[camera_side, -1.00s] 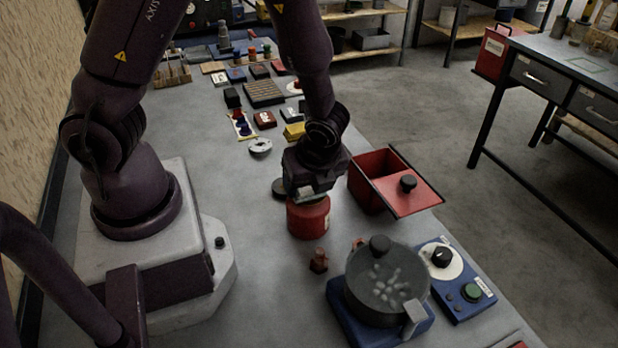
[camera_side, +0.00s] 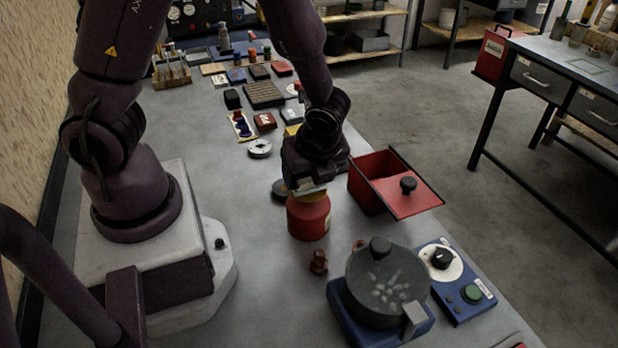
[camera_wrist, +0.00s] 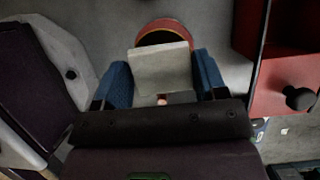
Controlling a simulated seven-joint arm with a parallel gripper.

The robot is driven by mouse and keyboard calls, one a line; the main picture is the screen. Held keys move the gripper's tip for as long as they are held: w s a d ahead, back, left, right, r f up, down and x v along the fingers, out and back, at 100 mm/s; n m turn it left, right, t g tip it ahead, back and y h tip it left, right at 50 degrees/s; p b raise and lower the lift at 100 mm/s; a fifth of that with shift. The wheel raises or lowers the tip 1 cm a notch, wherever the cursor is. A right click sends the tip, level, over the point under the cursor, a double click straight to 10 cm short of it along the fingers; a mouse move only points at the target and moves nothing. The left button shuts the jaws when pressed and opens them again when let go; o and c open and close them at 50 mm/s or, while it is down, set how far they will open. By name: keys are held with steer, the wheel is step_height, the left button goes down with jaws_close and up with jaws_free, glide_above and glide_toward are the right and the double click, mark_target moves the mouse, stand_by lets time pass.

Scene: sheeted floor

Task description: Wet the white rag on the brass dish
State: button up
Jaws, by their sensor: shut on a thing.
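My gripper (camera_side: 306,184) is shut on the white rag (camera_wrist: 160,68), which is a pale flat piece between the blue fingers in the wrist view. In the side view the rag sits just above the red can (camera_side: 309,220). A thin yellowish strip of the brass dish (camera_side: 309,198) shows on top of the can, under the rag. I cannot tell whether rag and dish touch. In the wrist view the can (camera_wrist: 163,24) lies just beyond the rag, which hides part of its top.
An open red box (camera_side: 368,192) with a black-knobbed lid stands right of the can. A grey pot (camera_side: 386,290) on a blue base and a blue control box (camera_side: 456,285) are nearer the front. A small red-brown piece (camera_side: 318,262) stands before the can. Several small items lie behind.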

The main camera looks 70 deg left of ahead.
steer(key=shift+r, duration=2.35)
